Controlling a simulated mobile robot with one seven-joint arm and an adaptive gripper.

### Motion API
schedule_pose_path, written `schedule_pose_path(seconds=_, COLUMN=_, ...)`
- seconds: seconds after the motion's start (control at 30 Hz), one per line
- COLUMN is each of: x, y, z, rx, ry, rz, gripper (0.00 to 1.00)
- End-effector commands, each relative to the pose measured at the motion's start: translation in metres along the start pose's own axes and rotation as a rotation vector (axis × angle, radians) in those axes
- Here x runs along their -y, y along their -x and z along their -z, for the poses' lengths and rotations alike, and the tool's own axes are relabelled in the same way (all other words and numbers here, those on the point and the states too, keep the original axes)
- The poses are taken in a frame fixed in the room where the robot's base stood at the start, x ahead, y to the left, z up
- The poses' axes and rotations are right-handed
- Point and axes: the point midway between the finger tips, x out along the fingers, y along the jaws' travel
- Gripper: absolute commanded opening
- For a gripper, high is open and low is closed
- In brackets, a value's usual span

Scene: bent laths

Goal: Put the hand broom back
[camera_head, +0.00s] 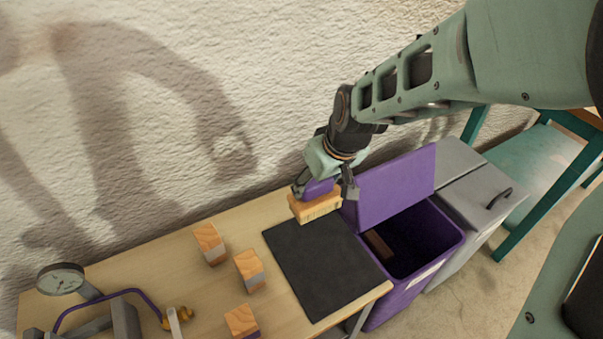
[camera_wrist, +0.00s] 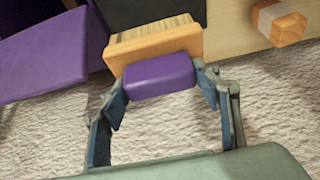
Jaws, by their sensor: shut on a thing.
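The hand broom (camera_head: 315,207) has a wooden head with pale bristles and a purple grip. It is at the back edge of the table, over or beside the far end of the black mat (camera_head: 318,268). My gripper (camera_head: 325,190) is shut on its purple grip. The wrist view shows the broom (camera_wrist: 155,45) with its bristles facing away from my gripper (camera_wrist: 160,78) and the fingers on both sides of the grip. Whether the bristles touch the mat or the table cannot be told.
Several wooden blocks (camera_head: 210,243) lie left of the mat on the wooden table (camera_head: 175,262). A purple bin (camera_head: 440,258) with its lid (camera_head: 395,187) raised stands right of the table, beside a grey bin (camera_head: 485,190). A dial gauge (camera_head: 62,280) and a purple-framed tool are at front left. The wall is close behind.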

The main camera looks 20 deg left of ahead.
Motion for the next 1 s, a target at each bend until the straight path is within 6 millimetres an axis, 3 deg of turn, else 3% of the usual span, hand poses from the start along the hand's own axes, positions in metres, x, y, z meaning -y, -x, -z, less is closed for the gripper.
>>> schedule_pose_path(seconds=0.13, x=0.002, y=0.000, z=0.002, rx=-0.001, ry=0.007, rz=0.002, gripper=0.31)
schedule_pose_path(seconds=0.27, x=0.004, y=-0.013, z=0.012, rx=0.000, ry=0.009, rz=0.005, gripper=0.31)
schedule_pose_path(seconds=0.63, x=0.009, y=-0.076, z=0.070, rx=0.001, ry=0.010, rz=0.004, gripper=0.31)
schedule_pose_path(seconds=0.8, x=0.010, y=-0.113, z=0.080, rx=0.001, ry=0.008, rz=0.003, gripper=0.31)
schedule_pose_path(seconds=1.0, x=0.010, y=-0.132, z=0.087, rx=-0.001, ry=0.007, rz=0.002, gripper=0.31)
